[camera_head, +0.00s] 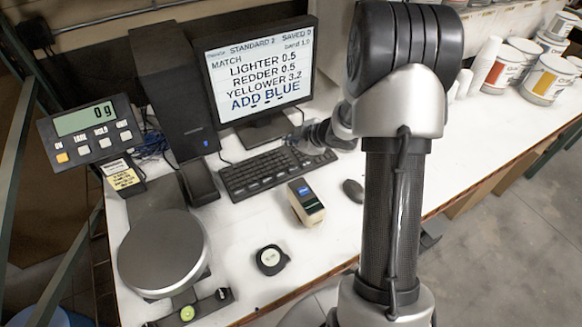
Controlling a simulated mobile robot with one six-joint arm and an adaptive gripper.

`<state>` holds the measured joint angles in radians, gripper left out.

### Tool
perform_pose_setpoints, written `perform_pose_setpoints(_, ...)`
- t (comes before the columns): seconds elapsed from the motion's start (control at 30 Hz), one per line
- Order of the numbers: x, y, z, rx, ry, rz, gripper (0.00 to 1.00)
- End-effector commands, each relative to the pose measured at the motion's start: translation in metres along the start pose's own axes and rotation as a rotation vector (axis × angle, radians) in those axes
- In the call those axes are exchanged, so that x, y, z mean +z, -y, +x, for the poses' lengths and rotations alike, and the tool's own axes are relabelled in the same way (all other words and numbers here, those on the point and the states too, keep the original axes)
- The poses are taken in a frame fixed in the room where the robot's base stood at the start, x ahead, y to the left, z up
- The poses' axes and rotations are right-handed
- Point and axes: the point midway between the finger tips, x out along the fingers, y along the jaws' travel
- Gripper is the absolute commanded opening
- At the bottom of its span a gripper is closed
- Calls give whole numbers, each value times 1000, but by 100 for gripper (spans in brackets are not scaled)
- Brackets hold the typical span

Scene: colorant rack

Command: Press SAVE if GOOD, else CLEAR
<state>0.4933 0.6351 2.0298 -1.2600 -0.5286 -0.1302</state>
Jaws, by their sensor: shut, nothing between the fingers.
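The monitor (262,75) shows "STANDARD 2", "SAVED 0", "MATCH", "LIGHTER 0.5", "REDDER 0.5", "YELLOWER 3.2" and "ADD BLUE" in blue; the word GOOD does not show. The black keyboard (262,178) lies in front of it; its key labels are too small to read, and I cannot pick out SAVE or CLEAR. My gripper (308,138) is shut and empty at the keyboard's right end. It hides part of that end; I cannot tell whether it touches a key.
A handheld instrument (306,203) with a blue display, a mouse (352,190) and a round black-and-white item (270,260) lie in front of the keyboard. A scale (163,252) and its 0 g display (86,121) are left. Paint cans (549,79) and cups stand at right.

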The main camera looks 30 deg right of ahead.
Motion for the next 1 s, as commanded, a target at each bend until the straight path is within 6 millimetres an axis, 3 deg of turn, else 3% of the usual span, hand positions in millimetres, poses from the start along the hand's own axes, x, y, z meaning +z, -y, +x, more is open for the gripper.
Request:
perform_pose_setpoints(0.37, 4, 4, 5, 1, 2, 1, 0)
perform_pose_setpoints(1.0, 42, 42, 58, 1, 2, 2, 0)
